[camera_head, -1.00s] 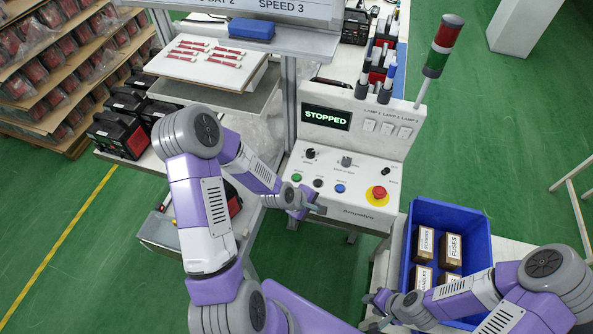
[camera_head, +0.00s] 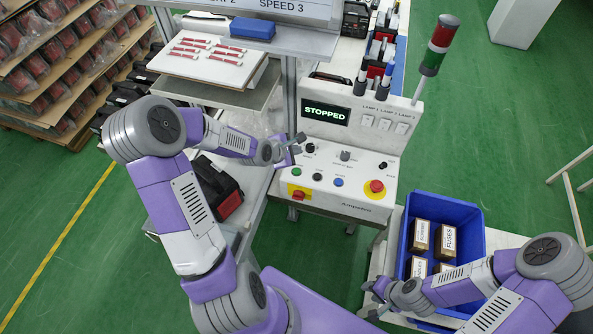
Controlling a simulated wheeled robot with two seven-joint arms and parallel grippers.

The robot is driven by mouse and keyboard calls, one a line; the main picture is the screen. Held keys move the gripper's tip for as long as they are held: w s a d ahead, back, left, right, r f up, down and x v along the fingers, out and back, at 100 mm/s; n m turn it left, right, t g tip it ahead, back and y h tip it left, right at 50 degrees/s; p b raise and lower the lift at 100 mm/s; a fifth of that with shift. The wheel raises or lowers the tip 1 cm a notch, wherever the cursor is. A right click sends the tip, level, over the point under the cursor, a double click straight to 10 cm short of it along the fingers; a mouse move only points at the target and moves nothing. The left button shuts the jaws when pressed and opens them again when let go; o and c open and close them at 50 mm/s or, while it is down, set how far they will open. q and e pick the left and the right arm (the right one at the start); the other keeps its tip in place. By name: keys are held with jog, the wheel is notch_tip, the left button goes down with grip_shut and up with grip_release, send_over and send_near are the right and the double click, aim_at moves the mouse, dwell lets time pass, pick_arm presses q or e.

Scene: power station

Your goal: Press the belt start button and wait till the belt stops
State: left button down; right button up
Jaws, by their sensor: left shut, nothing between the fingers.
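The white control panel (camera_head: 345,165) stands in the middle; its display (camera_head: 326,114) reads STOPPED in green. Along its front are a green button (camera_head: 296,173), a black button (camera_head: 317,177), a blue button (camera_head: 339,182) and a red emergency knob (camera_head: 375,187) on yellow. Their labels are too small to read. My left gripper (camera_head: 297,140) is shut and empty at the panel's upper left edge, above and apart from the green button. My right gripper (camera_head: 372,300) is open and empty beside the left side of the blue crate (camera_head: 475,215).
The blue crate holds several labelled boxes (camera_head: 446,240). A signal tower (camera_head: 439,45) rises behind the panel's right. A black and red case (camera_head: 220,190) sits left of the panel. A white board (camera_head: 205,65) with red-and-white pieces lies on a shelf. Green floor right is mostly clear.

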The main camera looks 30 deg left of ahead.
pick_arm(q)
jog(key=b, duration=0.7)
send_over(295, 173)
notch_tip(295, 173, down, 7)
jog(key=shift+f, duration=0.2)
jog(key=shift+f+b, duration=0.35)
jog(key=shift+f, duration=0.25)
jog(key=shift+f, duration=0.1)
dwell(0.9)
jog(key=shift+f, duration=0.3)
